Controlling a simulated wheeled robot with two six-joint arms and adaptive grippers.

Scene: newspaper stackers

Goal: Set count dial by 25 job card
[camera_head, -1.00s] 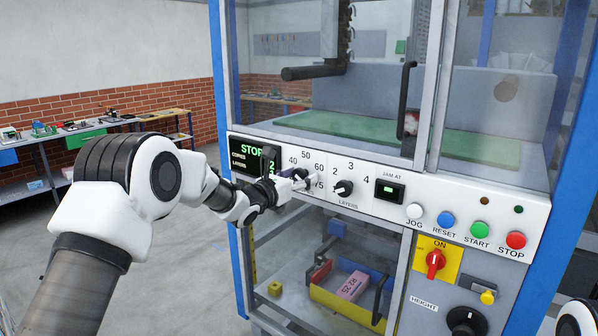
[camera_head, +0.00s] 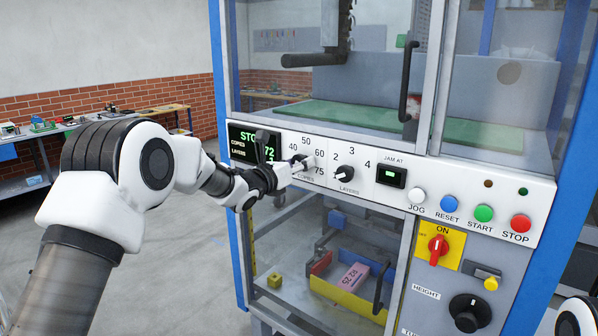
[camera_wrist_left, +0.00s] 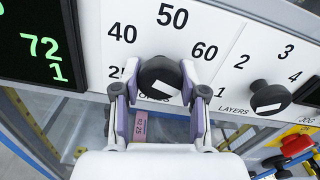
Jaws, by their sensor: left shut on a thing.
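My left gripper (camera_head: 296,166) is shut on the copies dial (camera_wrist_left: 160,78), a black knob on the white panel, with a finger on each side in the left wrist view. The numbers 25, 40, 50 and 60 show around the knob there. A white mark shows on the knob's lower part. The black display (camera_wrist_left: 38,45) reads 72 above 1 in green. A pink labelled block or card (camera_head: 353,277), whose print seems to end in 25, lies in a yellow and blue tray behind the lower glass. My right gripper is out of view.
The layers dial (camera_head: 343,173) is just right of the copies dial. Further right are the jog, reset, start (camera_head: 484,213) and stop (camera_head: 520,223) buttons, and a red switch (camera_head: 437,249) on a yellow plate. Clear floor lies left of the machine.

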